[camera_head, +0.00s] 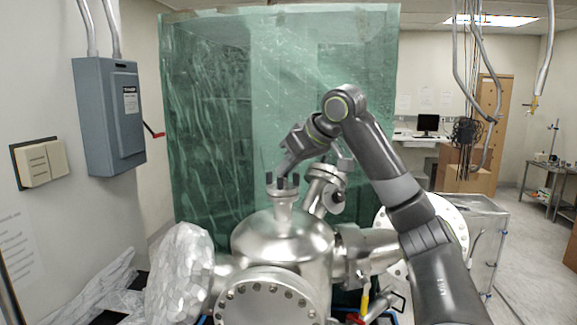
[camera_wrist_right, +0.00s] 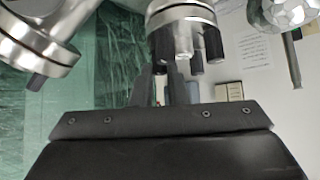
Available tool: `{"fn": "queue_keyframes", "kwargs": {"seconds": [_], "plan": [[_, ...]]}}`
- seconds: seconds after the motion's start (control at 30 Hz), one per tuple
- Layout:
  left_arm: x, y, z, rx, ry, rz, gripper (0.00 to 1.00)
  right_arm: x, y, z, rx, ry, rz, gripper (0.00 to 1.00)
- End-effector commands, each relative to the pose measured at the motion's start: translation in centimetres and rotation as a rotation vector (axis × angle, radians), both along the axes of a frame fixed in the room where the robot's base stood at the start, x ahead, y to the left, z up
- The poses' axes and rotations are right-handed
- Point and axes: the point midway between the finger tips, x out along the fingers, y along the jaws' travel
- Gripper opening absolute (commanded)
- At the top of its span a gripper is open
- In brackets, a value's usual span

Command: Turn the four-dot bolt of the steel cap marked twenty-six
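A domed steel vessel (camera_head: 285,240) stands at the lower middle of the head view. An upright steel cap (camera_head: 283,201) with dark upright bolts sits on top of it. A second, tilted steel cap (camera_head: 323,181) with dark bolts is just right of it. My right gripper (camera_head: 286,171) points down at the upright cap's bolts. In the right wrist view, its narrow fingers (camera_wrist_right: 160,82) reach one dark bolt (camera_wrist_right: 160,62) under a steel cap's rim (camera_wrist_right: 181,15). Whether they press on it is unclear. No number or dots are readable. My left gripper is not visible.
The tilted cap (camera_wrist_right: 38,45) is close beside my gripper in the wrist view. A crumpled foil bundle (camera_head: 180,272) lies left of the vessel. A green translucent curtain (camera_head: 240,110) hangs behind. A grey electrical box (camera_head: 108,115) is on the left wall.

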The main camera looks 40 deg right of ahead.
Motion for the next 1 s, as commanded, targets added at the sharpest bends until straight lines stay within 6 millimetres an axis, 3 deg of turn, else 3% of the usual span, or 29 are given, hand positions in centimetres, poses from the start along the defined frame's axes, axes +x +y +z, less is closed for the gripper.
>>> {"fn": "queue_keyframes", "kwargs": {"seconds": [0.1, 0.47, 1.0], "plan": [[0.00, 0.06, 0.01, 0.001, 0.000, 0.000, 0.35, 0.01, 0.05, -0.03, 0.001, 0.001, 0.002, 0.00], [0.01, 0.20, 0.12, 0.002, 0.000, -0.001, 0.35, 0.04, -0.05, -0.06, 0.002, 0.004, 0.050, 0.00], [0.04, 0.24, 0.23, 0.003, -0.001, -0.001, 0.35, 0.23, -0.42, -0.03, 0.006, 0.003, 0.438, 0.00]]}}
